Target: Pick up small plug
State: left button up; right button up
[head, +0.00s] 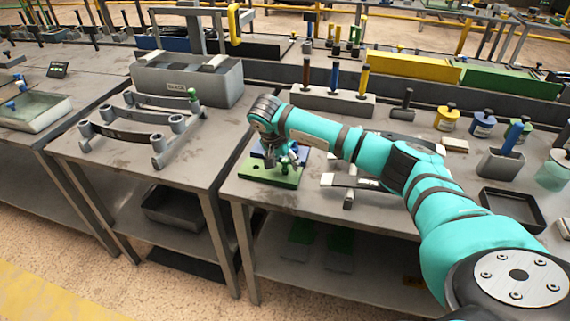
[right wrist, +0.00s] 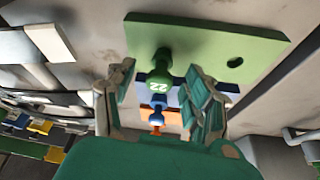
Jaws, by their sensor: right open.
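My right gripper (head: 279,158) is over the plug plates at the front left of the right-hand table. In the right wrist view its two fingers (right wrist: 160,78) are apart. A green plug (right wrist: 160,80) marked 22 shows between them, and I cannot tell whether they touch it. The green plate (right wrist: 205,40) has one empty hole; the plate also shows in the head view (head: 262,175). A blue plug (right wrist: 158,103) and an orange plug (right wrist: 156,119) show beyond the green one. Which is the small plug is not clear. My left gripper is not in view.
Grey metal parts (head: 345,181) lie right of the plates. A grey block with upright coloured handles (head: 320,102) stands behind. A dark tray (head: 513,208) sits at the right. A grey rack (head: 128,136) stands on the left table, across a narrow gap.

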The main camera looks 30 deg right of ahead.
jog(key=shift+d+f, duration=0.2)
jog(key=shift+f, duration=0.2)
jog(key=c, duration=1)
jog(key=shift+r, duration=0.1)
grip_shut()
